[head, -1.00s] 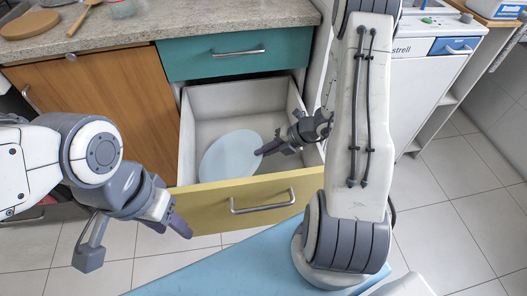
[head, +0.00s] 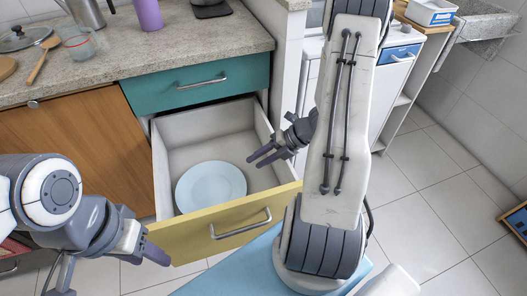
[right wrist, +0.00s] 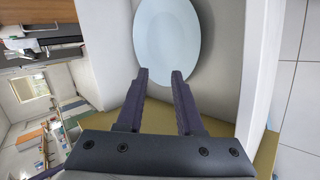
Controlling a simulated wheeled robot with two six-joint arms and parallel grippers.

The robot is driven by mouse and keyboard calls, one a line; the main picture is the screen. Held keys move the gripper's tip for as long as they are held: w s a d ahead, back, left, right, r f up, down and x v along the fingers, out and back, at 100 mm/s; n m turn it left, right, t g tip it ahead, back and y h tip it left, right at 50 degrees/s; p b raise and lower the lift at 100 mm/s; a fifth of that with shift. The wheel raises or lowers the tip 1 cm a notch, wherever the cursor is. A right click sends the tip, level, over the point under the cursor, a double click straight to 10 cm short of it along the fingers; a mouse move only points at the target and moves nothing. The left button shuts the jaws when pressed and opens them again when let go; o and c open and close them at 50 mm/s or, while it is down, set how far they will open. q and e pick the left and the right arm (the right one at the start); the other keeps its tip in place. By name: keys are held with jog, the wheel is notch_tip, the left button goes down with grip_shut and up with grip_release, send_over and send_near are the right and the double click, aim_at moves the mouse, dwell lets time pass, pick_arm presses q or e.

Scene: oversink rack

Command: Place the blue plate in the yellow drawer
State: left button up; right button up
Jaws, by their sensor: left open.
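The light blue plate (head: 211,187) lies in the open yellow drawer (head: 228,222), near its front left part. The plate also shows in the right wrist view (right wrist: 167,42), beyond the fingertips. My right gripper (head: 262,158) is open and empty, over the right side of the drawer and apart from the plate. In the right wrist view its two fingers (right wrist: 159,76) stand apart with nothing between them. My left gripper (head: 112,270) is open and empty, left of the drawer front.
The teal drawer (head: 206,82) above is shut. The counter (head: 200,42) holds a glass (head: 79,44), a wooden spoon (head: 40,60) and a purple bottle (head: 148,14). A white appliance (head: 388,85) stands to the right.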

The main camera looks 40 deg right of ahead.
jog(key=s+a+r+n+g+h, duration=0.1)
jog(key=s+a+r+n+g, duration=0.1)
jog(key=a+r+n, duration=0.35)
jog(key=s+a+r+n+g, duration=0.25)
jog(key=a+n, duration=0.35)
jog(key=n, duration=0.5)
jog(key=s+a+r+n+g+h, duration=0.1)
jog(key=a+r+n+g, duration=0.15)
jog(key=a+n, duration=0.45)
jog(key=s+a+r+n+h, duration=0.1)
jog(key=s+r+n, duration=0.1)
jog(key=n, duration=0.7)
jog(key=s+a+r+n+t+h, duration=0.1)
jog(key=s+a+r+n+h, duration=0.1)
jog(key=s+n, duration=0.3)
jog(key=s+a+r+n+h, duration=0.1)
jog(key=s+a+r+n, duration=0.1)
jog(key=n, duration=1)
jog(key=shift+s+a+r+n+t+h, duration=0.35)
jog(key=shift+s+r, duration=0.45)
jog(key=shift+s, duration=0.45)
jog(key=shift+d, duration=0.1)
notch_tip(320, 180, up, 22)
jog(key=p, duration=2.2)
